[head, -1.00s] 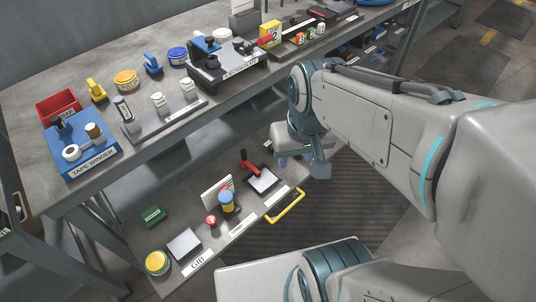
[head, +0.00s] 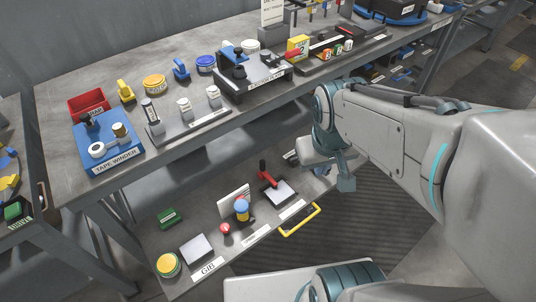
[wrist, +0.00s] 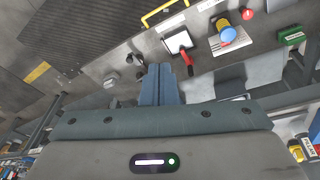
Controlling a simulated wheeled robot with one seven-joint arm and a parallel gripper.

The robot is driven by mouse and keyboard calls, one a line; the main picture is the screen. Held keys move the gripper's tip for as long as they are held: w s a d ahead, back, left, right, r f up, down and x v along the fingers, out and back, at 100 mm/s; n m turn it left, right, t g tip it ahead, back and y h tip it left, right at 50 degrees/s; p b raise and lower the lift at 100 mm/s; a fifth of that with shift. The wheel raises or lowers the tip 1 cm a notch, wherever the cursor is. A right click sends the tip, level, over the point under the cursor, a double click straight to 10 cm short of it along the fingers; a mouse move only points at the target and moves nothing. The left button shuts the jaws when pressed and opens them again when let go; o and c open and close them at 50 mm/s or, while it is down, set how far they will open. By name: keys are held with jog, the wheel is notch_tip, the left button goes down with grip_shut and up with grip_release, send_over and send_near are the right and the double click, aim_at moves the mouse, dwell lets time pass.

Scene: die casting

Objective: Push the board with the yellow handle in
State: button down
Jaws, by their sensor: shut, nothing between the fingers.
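The board (head: 262,226) is a grey pull-out shelf that sticks out below the workbench top. Its yellow handle (head: 301,220) is on its front edge, towards the right. In the wrist view the yellow handle (wrist: 160,13) shows at the top and the board (wrist: 199,48) lies beyond my fingers. My gripper (wrist: 165,70) is shut and empty, over or near the board's right end. In the head view the wrist and part of the gripper (head: 320,170) show behind the handle, not touching it. The exact gap to the board is unclear.
On the board stand a red-handled tool (head: 268,174), a blue-and-yellow cylinder (head: 242,210), a red knob (head: 225,229), a yellow-green tin (head: 168,265) and a green box (head: 167,217). The bench top (head: 130,190) above holds a tape winder (head: 108,143). A dark floor mat (head: 345,240) lies in front.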

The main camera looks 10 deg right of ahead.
jog(key=w+d+f+n+t+h, duration=0.2)
jog(key=w+d+f+n, duration=0.3)
jog(key=w, duration=0.3)
jog(key=n+g+y+b, duration=0.2)
jog(key=n+y, duration=0.8)
jog(key=n, duration=0.7)
send_near(242, 194)
jog(key=s+x, duration=0.1)
jog(key=x, duration=0.3)
jog(key=shift+w+a+f+p, duration=0.2)
jog(key=shift+w+p, duration=0.1)
jog(key=shift+w, duration=0.25)
jog(key=shift+r, duration=0.1)
